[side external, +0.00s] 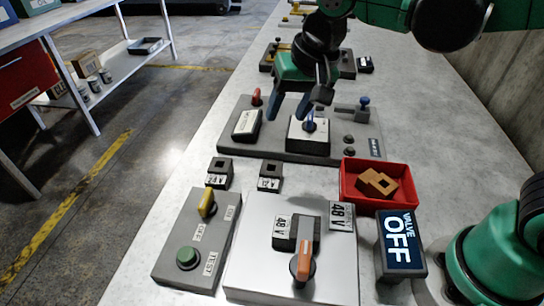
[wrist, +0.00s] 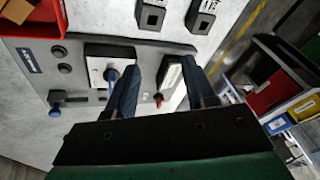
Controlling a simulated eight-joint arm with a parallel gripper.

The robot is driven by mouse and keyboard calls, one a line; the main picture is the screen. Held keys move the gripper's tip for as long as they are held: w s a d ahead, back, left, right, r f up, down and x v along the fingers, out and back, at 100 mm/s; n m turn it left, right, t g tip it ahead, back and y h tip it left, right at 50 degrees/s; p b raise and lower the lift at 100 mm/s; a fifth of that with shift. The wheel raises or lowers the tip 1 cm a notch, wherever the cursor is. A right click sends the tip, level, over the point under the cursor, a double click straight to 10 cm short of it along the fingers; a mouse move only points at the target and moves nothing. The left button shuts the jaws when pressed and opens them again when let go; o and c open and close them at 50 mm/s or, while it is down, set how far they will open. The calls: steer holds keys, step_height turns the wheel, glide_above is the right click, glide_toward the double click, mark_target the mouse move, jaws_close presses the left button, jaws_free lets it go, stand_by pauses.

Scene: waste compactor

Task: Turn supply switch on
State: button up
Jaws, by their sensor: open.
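My gripper (side external: 287,113) is open and empty above the dark grey panel (side external: 290,150). It also shows in the wrist view (wrist: 160,62), with its two blue fingers spread apart. A white plate with a blue knob (side external: 309,123) sits mid-panel; the knob is beside one finger in the wrist view (wrist: 111,74). A white-topped block (side external: 246,124) and a red lever (side external: 256,97) are on the panel's left; the lever shows between the fingers in the wrist view (wrist: 159,100). Contact with any control cannot be told.
Nearer are a yellow lever (side external: 207,204) and green button (side external: 188,258) on a grey box, an orange handle (side external: 303,263) on a pale plate, a red tray (side external: 350,190) with a brown piece, and a "VALVE OFF" sign (side external: 400,242). Bare table lies left of the panel.

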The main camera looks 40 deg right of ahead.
steer(key=w+a+f+m+g, duration=0.1)
steer(key=w+a+m+g, duration=0.1)
steer(key=a, duration=0.4)
steer(key=m+g+h, duration=0.1)
steer(key=m+g, duration=0.1)
steer(key=m, duration=0.1)
glide_above(205, 197)
steer(key=f, duration=0.4)
steer(key=shift+d+f, duration=0.2)
steer(key=shift+a+f, duration=0.25)
steer(key=shift+f, duration=2.75)
steer(key=shift+c, duration=0.2)
jaws_close()
